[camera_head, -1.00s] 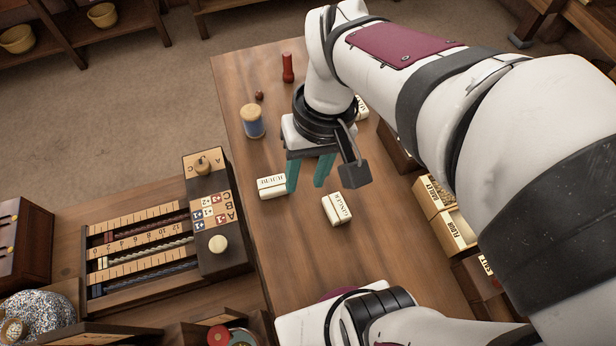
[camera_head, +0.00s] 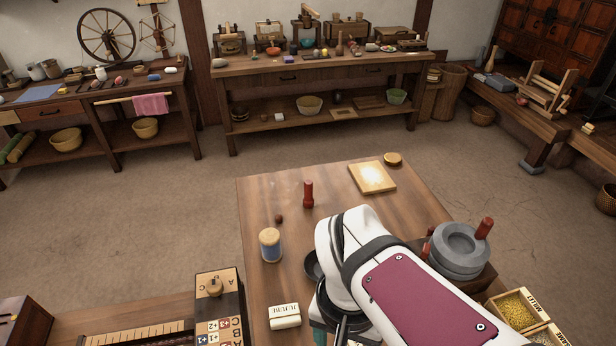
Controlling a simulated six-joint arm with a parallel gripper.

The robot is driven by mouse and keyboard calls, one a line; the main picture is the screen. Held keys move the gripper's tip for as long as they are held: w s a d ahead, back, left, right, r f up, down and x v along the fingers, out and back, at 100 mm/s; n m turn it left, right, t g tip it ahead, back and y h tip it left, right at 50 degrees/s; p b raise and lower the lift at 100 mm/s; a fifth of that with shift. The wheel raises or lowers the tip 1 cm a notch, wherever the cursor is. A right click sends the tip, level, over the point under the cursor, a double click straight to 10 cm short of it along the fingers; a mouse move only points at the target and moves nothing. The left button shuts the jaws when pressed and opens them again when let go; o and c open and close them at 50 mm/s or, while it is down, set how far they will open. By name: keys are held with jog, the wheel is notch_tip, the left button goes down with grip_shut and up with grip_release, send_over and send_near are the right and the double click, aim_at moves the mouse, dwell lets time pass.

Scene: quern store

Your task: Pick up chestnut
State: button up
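A small round dark brown thing, which looks like the chestnut (camera_head: 278,218), lies on the wooden table (camera_head: 262,195). It is left of a red peg-like piece and beyond a blue jar with a pale lid. My gripper (camera_head: 319,338) is at the bottom edge of the picture, nearer than the chestnut and to its right. Only a sliver of a teal finger shows; the rest is hidden by my arm or cut off, so its opening and any contents cannot be seen.
The red piece (camera_head: 308,194) and the blue jar (camera_head: 270,245) stand close to the chestnut. A block marked JUJUBE (camera_head: 284,316) lies left of my gripper. A pale square board (camera_head: 372,177) lies at the back, and a grey quern (camera_head: 460,248) stands right. The table's left edge is near the chestnut.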

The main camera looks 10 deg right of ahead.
jog(key=w+d+f+m+t+h, duration=0.1)
jog(key=w+d+f+h, duration=0.1)
jog(key=w, duration=0.6)
jog(key=w+d+f+m+t+h, duration=0.1)
jog(key=w+d+h, duration=0.1)
jog(key=w, duration=0.7)
jog(key=w+d+f+m+t+h, duration=0.1)
jog(key=w+d+f+h, duration=0.15)
jog(key=w, duration=0.55)
jog(key=w+a+f+t, duration=0.25)
jog(key=w+f, duration=0.35)
jog(key=w, duration=0.4)
jog(key=shift+t, duration=0.25)
jog(key=x, duration=1.5)
jog(key=shift+w+d, duration=0.15)
jog(key=shift+w, duration=0.05)
grip_shut()
